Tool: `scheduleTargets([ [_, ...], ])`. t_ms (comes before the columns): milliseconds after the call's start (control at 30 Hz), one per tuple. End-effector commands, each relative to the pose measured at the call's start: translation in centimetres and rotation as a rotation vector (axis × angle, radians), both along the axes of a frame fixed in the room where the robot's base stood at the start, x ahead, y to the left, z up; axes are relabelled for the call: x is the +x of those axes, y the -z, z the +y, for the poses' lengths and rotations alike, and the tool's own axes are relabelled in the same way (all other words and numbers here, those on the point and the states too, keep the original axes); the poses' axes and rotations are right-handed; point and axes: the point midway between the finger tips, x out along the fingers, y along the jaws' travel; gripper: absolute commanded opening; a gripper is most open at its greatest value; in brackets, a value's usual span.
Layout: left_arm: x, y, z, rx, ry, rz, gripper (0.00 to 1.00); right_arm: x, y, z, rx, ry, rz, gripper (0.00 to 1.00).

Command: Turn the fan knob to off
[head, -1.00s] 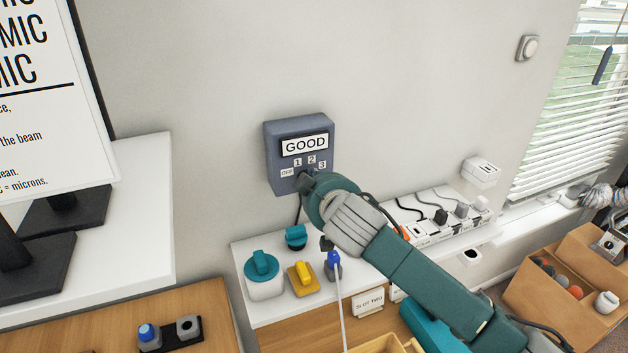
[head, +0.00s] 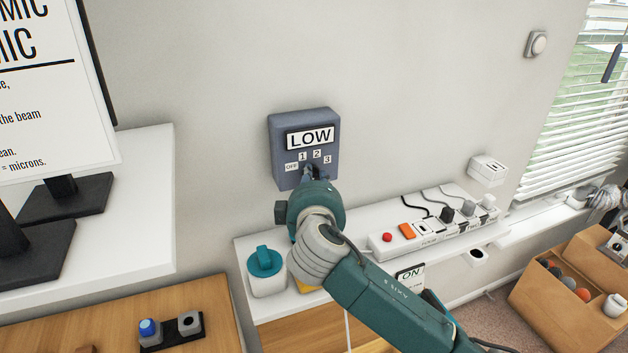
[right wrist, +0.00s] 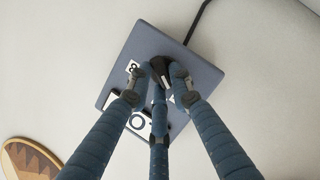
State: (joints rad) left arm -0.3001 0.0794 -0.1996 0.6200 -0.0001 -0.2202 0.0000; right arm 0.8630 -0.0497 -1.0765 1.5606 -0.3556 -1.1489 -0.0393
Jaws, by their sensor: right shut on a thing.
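The fan control box (head: 275,150) is a blue-grey box on the wall with a display reading LOW. Below the display are labels OFF, 1, 2 and 3. The fan knob is small and dark; in the right wrist view the knob (right wrist: 161,68) sits between my fingers. My right gripper (head: 308,176) is at the lower part of the box, shut on the knob; it also shows in the right wrist view (right wrist: 160,80). The gripper hides most of the knob in the head view, so its exact pointing is hard to tell. My left gripper is not in view.
Below the box a white shelf holds a teal-topped jar (head: 265,272) and a power strip (head: 430,225) with plugs and cables. A white ledge with a black-footed stand (head: 70,200) is at left. An open cardboard box (head: 572,285) is at right.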

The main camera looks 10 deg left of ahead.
Motion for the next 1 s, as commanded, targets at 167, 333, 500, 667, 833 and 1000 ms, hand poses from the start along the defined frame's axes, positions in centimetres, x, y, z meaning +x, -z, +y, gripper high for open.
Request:
scheduleTargets([
  [167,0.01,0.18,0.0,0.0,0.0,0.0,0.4,0.03,0.82,-0.23,-0.027,0.006,-0.001,0.0],
  [333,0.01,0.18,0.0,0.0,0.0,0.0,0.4,0.05,0.8,-0.26,-0.032,0.006,-0.004,0.0],
  [500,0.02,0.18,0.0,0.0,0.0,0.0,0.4,0.07,0.8,-0.29,-0.032,0.007,-0.003,0.0],
  [667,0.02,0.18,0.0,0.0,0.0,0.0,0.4,0.08,0.75,-0.27,-0.032,0.007,-0.004,0.4],
  [833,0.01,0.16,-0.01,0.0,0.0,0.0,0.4,0.06,0.45,-0.16,-0.028,0.004,-0.009,0.4],
  [1000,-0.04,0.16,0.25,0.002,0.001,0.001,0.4,-0.15,0.25,-0.13,-0.026,0.002,-0.012,0.4],
])
